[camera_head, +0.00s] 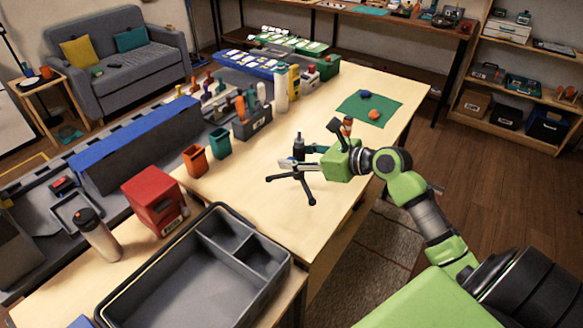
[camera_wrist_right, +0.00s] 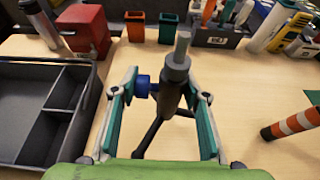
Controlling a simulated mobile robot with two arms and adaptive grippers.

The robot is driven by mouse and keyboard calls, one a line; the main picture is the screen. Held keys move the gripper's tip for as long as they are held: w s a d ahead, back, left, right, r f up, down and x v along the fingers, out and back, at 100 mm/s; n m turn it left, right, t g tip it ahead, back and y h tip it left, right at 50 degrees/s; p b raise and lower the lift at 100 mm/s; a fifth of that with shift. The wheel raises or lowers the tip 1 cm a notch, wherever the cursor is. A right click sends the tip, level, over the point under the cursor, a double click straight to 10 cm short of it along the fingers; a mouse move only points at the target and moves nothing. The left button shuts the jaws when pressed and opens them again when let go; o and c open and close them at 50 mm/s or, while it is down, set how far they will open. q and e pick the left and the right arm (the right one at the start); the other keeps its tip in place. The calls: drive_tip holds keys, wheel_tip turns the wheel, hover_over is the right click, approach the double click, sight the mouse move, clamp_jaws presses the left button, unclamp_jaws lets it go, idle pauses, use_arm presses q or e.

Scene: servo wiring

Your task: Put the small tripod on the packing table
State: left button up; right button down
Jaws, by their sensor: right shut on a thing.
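The small tripod (camera_head: 300,178) is black with spread legs and a grey-tipped post. It stands roughly upright over the pale wooden table (camera_head: 240,190). My right gripper (camera_head: 303,160) comes in from the right and is shut on the tripod's post. In the right wrist view the tripod (camera_wrist_right: 172,92) is between the teal-padded fingers, with a blue knob on its left side. I cannot tell whether its feet touch the tabletop. My left gripper is out of view.
A grey compartment tray (camera_head: 284,262) and red box (camera_head: 152,197) are at the front left. Orange (camera_head: 195,160) and teal (camera_head: 219,143) cups stand behind the tripod. A green mat (camera_head: 385,113) lies at back right.

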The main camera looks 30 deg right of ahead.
drive_tip(key=shift+w+f, duration=1.25)
drive_tip(key=shift+f, duration=1.6)
drive_tip(key=shift+f, duration=0.1)
drive_tip(key=c, duration=1.2)
unclamp_jaws()
drive_tip(key=v, duration=1.2)
drive_tip(key=shift+s+b, duration=0.1)
drive_tip(key=shift+b, duration=0.3)
